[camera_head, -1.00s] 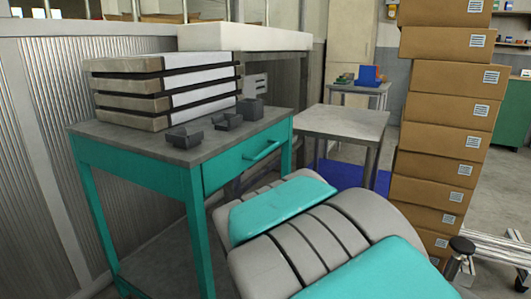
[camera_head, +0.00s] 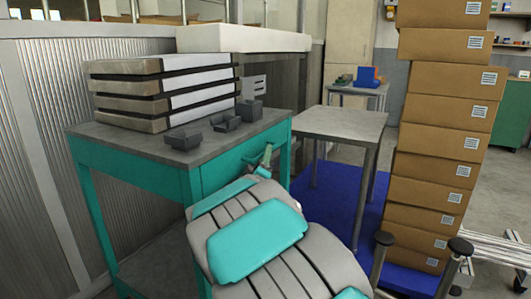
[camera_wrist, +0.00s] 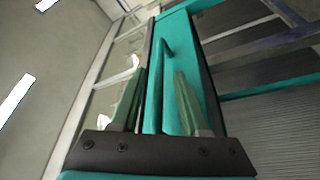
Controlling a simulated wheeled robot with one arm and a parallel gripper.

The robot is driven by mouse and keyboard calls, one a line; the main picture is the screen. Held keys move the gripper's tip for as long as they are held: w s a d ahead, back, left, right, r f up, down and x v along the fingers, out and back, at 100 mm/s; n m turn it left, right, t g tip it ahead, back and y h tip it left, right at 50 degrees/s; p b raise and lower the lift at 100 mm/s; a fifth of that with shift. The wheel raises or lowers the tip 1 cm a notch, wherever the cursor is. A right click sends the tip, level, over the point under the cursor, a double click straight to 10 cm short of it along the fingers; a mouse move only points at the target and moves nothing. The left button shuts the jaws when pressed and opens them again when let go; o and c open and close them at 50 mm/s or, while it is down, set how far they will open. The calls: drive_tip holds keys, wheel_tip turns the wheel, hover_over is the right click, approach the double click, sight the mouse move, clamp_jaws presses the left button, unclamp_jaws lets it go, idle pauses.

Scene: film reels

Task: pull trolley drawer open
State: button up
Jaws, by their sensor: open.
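The teal trolley (camera_head: 188,187) has a grey top, and its drawer front (camera_head: 222,168) looks flush with the frame.
Film boxes (camera_head: 165,92) are stacked on the trolley top beside small dark grey holders (camera_head: 185,138). A small grey table (camera_head: 342,124) stands to the right over a blue mat (camera_head: 335,200). A tall stack of cartons (camera_head: 440,130) is further right. A corrugated wall is at the left.

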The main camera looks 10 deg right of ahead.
drive_tip(key=shift+x, duration=1.15)
clamp_jaws()
idle(0.6)
